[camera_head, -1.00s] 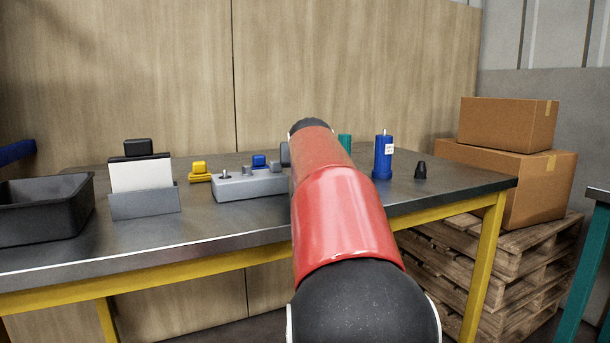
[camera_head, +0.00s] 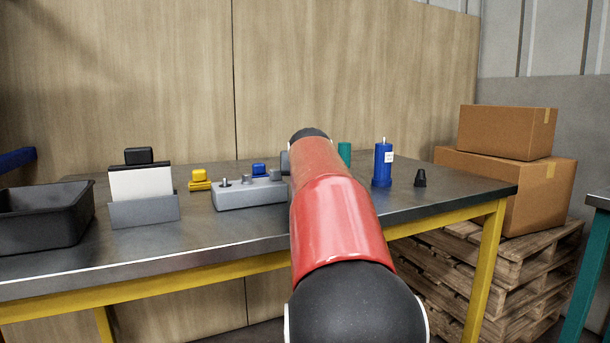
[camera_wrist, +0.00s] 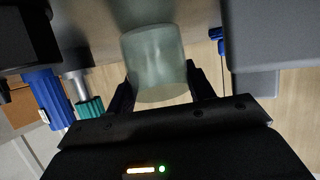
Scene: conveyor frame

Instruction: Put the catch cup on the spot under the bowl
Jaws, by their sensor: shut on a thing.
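A pale green, see-through cup (camera_wrist: 155,60) sits between the fingers of my gripper (camera_wrist: 160,88) in the wrist view. The gripper is shut on it, with one dark finger on each side. In the head view my red arm hides the gripper and the cup. I cannot make out the bowl or the spot under it in either view. Whether the cup touches a surface is not clear.
On the metal table (camera_head: 150,255) stand a black bin (camera_head: 45,218), a grey card holder (camera_head: 145,210), a yellow piece (camera_head: 199,182), a grey block with pegs (camera_head: 248,194), a blue bottle (camera_head: 383,165), a teal cylinder (camera_head: 344,152) and a small dark cone (camera_head: 420,179). The front strip is clear.

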